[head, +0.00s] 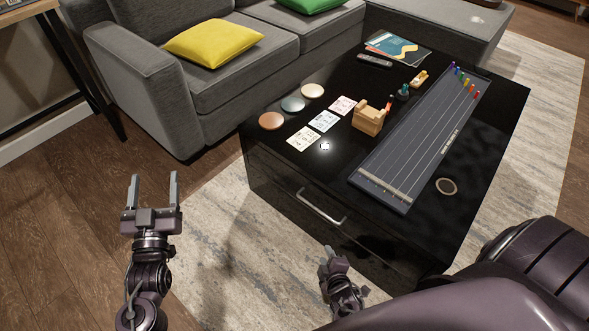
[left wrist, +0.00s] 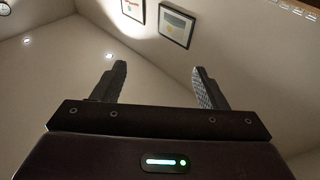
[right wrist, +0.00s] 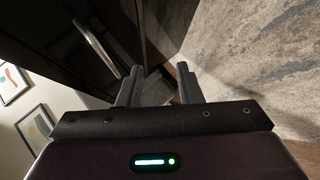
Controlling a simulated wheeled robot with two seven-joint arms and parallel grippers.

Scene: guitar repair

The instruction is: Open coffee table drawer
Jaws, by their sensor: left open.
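The black coffee table (head: 470,215) has a drawer front (head: 280,195) on the side nearest me, with a silver bar handle (head: 320,208). The drawer front looks flush with the table. My right gripper (head: 330,252) is low in front of the table, nearer to me than the handle and apart from it. In the right wrist view my right gripper (right wrist: 158,82) has its fingers spread with nothing between them, and the handle (right wrist: 97,48) shows at the upper left. My left gripper (head: 153,190) is open and empty, pointing up over the floor left of the table; it also shows in the left wrist view (left wrist: 160,85).
On the tabletop are a slide-like stringed board (head: 425,140), a wooden block holder (head: 369,119), coasters (head: 293,104), cards (head: 323,121) and a tape ring (head: 446,186). A grey sofa (head: 150,100) stands behind. The rug (head: 215,235) before the drawer is clear except for my arms.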

